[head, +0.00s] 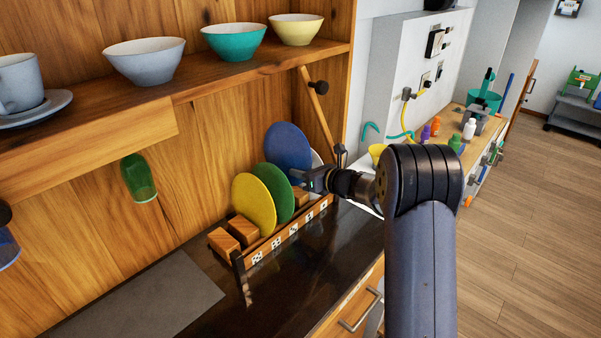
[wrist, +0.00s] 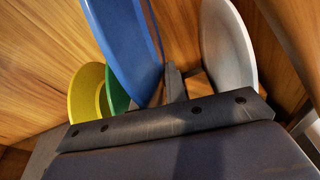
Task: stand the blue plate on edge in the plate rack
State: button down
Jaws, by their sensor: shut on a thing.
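The blue plate (head: 288,146) is on edge over the plate rack (head: 268,250), leaning a little, between the green plate (head: 273,190) and a pale plate (head: 316,162). My gripper (head: 304,178) is shut on its near edge. In the wrist view the blue plate (wrist: 125,45) rises beside my gripper (wrist: 166,85). The blue plate's top is higher than the other plates; its lower edge is hidden, so I cannot tell whether it touches the rack.
A yellow plate (head: 253,205) stands at the rack's near end by wooden blocks (head: 224,242). The shelf (head: 230,68) above carries bowls and a cup. A green glass (head: 138,178) is at the wall. The dark counter (head: 205,240) has free room in front.

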jog(key=shift+f+b, duration=4.1)
jog(key=shift+f, duration=0.65)
jog(key=shift+s+f, duration=0.1)
jog(key=shift+f, duration=0.1)
